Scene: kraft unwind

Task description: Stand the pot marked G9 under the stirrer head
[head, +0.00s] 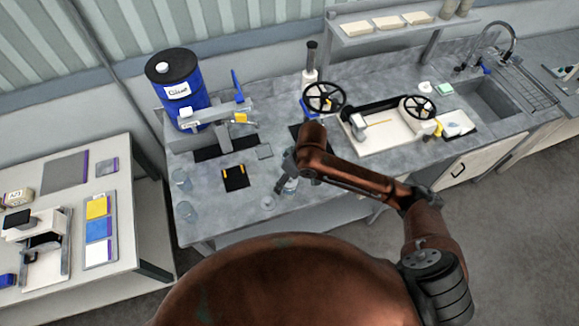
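No G9 mark is readable in the head view. A small clear pot (290,188) with a pale label stands on the grey bench at my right gripper (283,184). The gripper is small and partly hidden by its own wrist, so I cannot tell whether its fingers touch the pot or are open. Other clear pots stand at the bench's left edge (181,180), near its front corner (188,211) and left of my gripper (268,202). A grey stand with an arm (222,125), possibly the stirrer, is at the back left. My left gripper is out of view.
A blue drum (178,88) stands behind the grey stand. A black pad with yellow marks (235,179) lies in front of it. A white tray with black handwheels (385,135) and a sink (483,95) are to the right. A separate table (120,180) stands left.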

